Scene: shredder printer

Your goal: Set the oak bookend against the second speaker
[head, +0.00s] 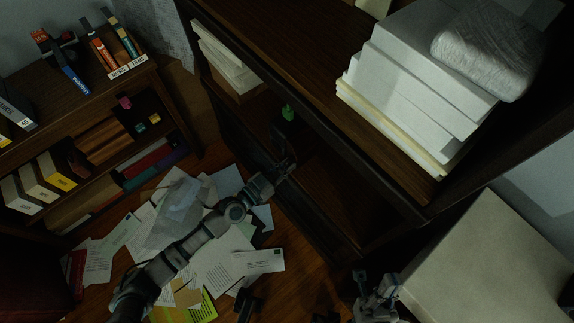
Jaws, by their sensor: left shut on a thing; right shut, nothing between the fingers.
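My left arm reaches up from the bottom left, and its gripper (285,163) is at the dark lower front of the tall wooden shelf unit (330,165). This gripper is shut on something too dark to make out. My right gripper (376,287) is low in the picture, right of centre, shut and empty, left of a pale box. I cannot pick out the oak bookend or the second speaker with certainty; the shelf's inside is in deep shadow.
Loose papers (215,255) cover the wooden floor around my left arm. A low bookcase (85,150) with books and binders stands at the left. A large pale box (490,260) stands at the lower right. A small green thing (288,112) sits inside the shelf.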

